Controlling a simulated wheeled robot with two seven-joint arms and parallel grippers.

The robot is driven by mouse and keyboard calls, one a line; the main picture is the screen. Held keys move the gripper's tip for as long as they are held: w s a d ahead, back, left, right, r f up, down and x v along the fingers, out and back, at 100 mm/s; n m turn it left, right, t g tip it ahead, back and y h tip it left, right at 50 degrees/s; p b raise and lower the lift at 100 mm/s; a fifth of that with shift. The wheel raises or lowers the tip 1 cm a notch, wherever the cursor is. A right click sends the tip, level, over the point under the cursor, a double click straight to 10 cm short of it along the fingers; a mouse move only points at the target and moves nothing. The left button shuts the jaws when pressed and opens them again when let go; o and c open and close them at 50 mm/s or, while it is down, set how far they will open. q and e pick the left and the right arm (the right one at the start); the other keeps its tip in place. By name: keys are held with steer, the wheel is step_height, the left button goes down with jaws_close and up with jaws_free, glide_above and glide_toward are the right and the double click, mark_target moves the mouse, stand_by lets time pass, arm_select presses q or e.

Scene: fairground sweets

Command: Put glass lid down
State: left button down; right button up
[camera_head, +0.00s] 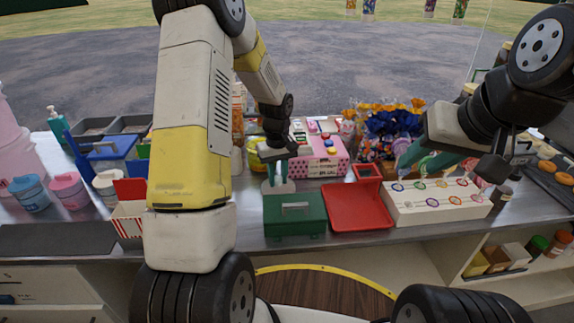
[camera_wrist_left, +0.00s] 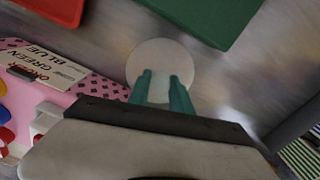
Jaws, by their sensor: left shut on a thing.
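My left gripper (camera_head: 278,178) points down behind the green box (camera_head: 295,214), between it and the pink dotted box (camera_head: 318,168). Its teal fingers are shut on the glass lid (camera_head: 281,188), a pale, see-through round disc. In the left wrist view the lid (camera_wrist_left: 160,58) shows between and beyond the fingertips (camera_wrist_left: 162,82), over the metal counter. I cannot tell whether the lid touches the counter. My right gripper (camera_head: 425,160) is apart from it, above the white lollipop stand (camera_head: 438,206), with its teal fingers spread.
A red tray (camera_head: 359,208) stands right of the green box. Blue-wrapped sweets (camera_head: 390,125) stand behind it. A red-and-white striped box (camera_head: 128,220), a blue tub (camera_head: 29,193) and a pink tub (camera_head: 68,188) stand on the left. Bare counter (camera_head: 248,228) lies left of the green box.

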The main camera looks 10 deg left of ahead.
mark_target(278, 177)
arm_select(q)
steer(key=shift+f, duration=0.15)
steer(key=c, duration=1.2)
jaws_free()
steer(key=shift+o, duration=0.2)
step_height(278, 177, up, 12)
steer(key=s+r+m+t, duration=0.3)
steer(key=s+r, duration=0.7)
steer(key=r, duration=0.2)
steer(key=s+d+r+m+t+h, duration=0.2)
steer(key=s+r+m+t, duration=0.1)
steer(key=s, duration=1.1)
steer(key=shift+s+d+r+m, duration=0.15)
steer(key=shift+s+r+m, duration=0.05)
steer(key=shift+r+m, duration=0.2)
